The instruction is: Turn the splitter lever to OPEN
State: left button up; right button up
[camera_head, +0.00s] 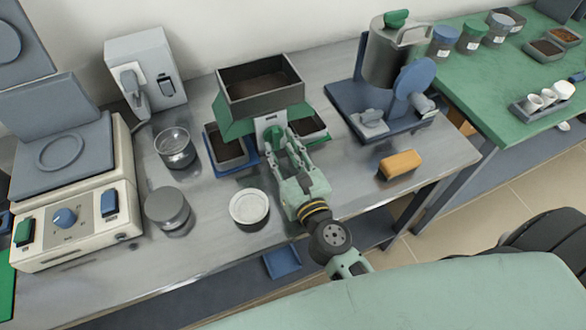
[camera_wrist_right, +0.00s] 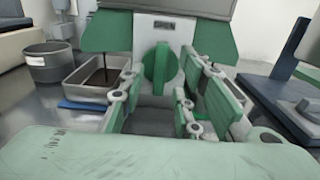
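The splitter has a dark square hopper (camera_head: 260,85) over green sloping sides, with soil-like material inside. On its front is a pale plate (camera_wrist_right: 184,27) with a green lever (camera_wrist_right: 155,70), which stands upright in the right wrist view. My right gripper (camera_head: 275,145) is in front of the plate. In the right wrist view its fingers (camera_wrist_right: 158,95) are spread apart, with the lever showing between them. I cannot tell whether they touch it. My left gripper is not in view.
Pans of material (camera_head: 230,151) stand under both sides of the splitter. Round metal tins (camera_head: 168,210), a white-topped tin (camera_head: 249,208) and an orange block (camera_head: 399,164) are nearby. A grinder-like machine (camera_head: 390,55) stands right; a balance-like device (camera_head: 75,225) stands left.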

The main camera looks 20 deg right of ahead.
jog(key=s, duration=1.1)
jog(key=shift+d, duration=0.2)
